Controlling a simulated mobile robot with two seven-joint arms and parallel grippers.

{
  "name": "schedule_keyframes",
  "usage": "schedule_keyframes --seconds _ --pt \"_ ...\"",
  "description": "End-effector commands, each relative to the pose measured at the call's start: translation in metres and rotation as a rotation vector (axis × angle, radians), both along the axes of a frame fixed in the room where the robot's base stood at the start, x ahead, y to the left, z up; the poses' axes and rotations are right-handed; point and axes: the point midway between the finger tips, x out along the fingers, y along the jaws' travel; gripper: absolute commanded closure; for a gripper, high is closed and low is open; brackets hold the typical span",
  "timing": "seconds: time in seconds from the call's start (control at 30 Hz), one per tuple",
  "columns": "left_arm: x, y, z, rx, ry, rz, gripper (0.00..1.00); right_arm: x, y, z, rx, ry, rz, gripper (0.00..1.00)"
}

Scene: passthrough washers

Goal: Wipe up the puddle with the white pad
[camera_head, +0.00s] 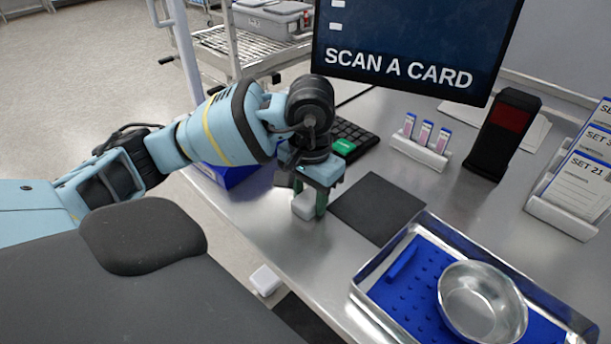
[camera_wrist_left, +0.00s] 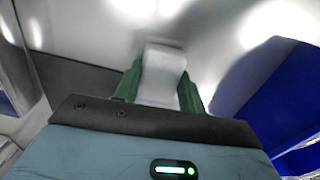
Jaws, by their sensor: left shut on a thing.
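My left gripper (camera_head: 312,195) is shut on the white pad (camera_head: 303,206), just above or on the steel table near its front edge. The pad also shows between the green fingers of the left gripper (camera_wrist_left: 160,85) in the left wrist view (camera_wrist_left: 162,70). I cannot tell whether the pad touches the table. I cannot make out the puddle in either view. My right gripper is not in view.
A dark mat (camera_head: 378,207) lies right of the gripper. A metal tray with a blue liner and a steel bowl (camera_head: 481,303) stands at the front right. A keyboard (camera_head: 352,138), a blue bin (camera_head: 228,174), a card holder (camera_head: 420,150) and a black card reader (camera_head: 503,135) are around it.

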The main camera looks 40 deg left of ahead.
Motion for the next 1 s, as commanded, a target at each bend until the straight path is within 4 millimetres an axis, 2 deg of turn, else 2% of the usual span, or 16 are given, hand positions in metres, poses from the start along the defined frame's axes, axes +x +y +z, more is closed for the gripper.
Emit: schedule_keyframes --seconds 0.2,0.63,1.0 --pt "0.003 0.0 -0.003 0.001 0.003 0.002 0.81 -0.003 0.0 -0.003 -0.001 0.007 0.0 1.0" --pt "0.033 -0.003 -0.002 0.001 0.004 0.003 0.81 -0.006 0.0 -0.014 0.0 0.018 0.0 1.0" --pt "0.035 -0.006 0.0 0.001 0.003 0.001 0.81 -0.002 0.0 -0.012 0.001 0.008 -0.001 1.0"
